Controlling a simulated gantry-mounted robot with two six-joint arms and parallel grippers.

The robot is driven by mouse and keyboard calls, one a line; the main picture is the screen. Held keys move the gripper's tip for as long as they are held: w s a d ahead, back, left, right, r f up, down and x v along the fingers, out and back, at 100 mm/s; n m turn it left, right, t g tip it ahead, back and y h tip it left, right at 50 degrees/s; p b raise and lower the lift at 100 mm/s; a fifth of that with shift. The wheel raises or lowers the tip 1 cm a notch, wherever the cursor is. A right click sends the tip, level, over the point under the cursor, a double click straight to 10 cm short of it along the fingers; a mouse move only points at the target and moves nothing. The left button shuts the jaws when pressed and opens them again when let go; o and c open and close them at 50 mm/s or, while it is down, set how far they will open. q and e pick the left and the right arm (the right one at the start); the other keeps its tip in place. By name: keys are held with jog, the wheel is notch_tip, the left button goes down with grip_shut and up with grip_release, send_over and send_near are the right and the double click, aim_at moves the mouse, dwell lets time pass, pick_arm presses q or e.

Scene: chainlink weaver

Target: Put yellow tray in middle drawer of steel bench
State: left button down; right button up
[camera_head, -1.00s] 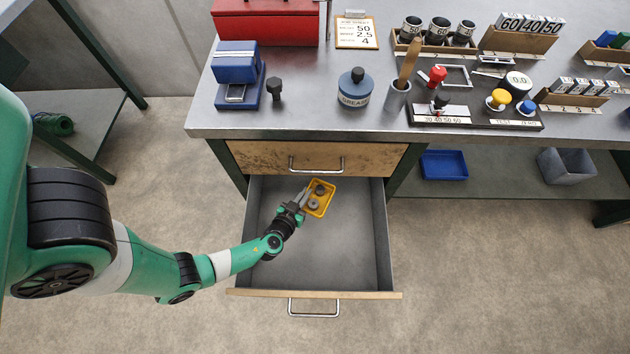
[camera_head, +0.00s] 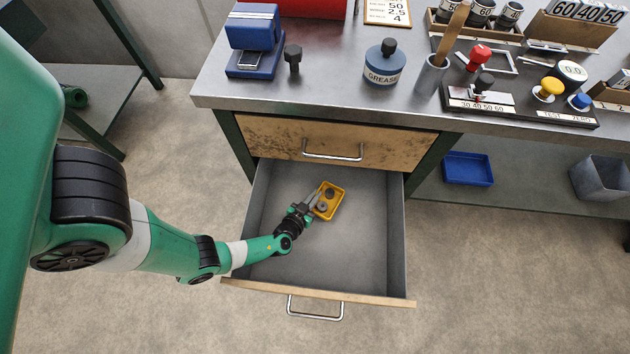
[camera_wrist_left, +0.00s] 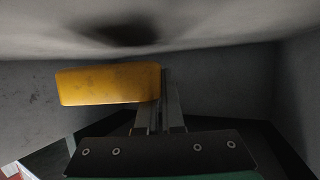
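The yellow tray (camera_head: 336,205) holds small round grey parts and is inside the outline of the open drawer (camera_head: 350,255), toward its back. This drawer is directly below a closed wooden-fronted drawer (camera_head: 280,143). My left gripper (camera_head: 313,202) reaches in over the drawer's left side with its fingers at the tray's left edge. In the left wrist view, the fingers (camera_wrist_left: 160,105) are closed on one end of the tray (camera_wrist_left: 105,84). A dark shadow lies on the drawer floor apart from the tray, so it appears held just above the floor. My right gripper is not in view.
The steel bench top (camera_head: 330,107) carries a blue vise-like block (camera_head: 253,40), a grease can (camera_head: 384,65) and a stamp rack (camera_head: 520,105). A blue bin (camera_head: 468,169) and a grey bin (camera_head: 603,180) stand on the lower shelf. The drawer's front and right areas are empty.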

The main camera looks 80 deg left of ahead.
pick_arm(q)
jog(key=shift+r, duration=0.15)
jog(key=shift+f, duration=0.65)
jog(key=c, duration=1.1)
grip_release()
jog(key=shift+o, duration=0.2)
jog(key=shift+r, duration=0.6)
jog(key=p+v, duration=0.1)
jog(key=v, duration=0.3)
jog(key=shift+d+p, duration=0.1)
jog(key=shift+p, duration=0.3)
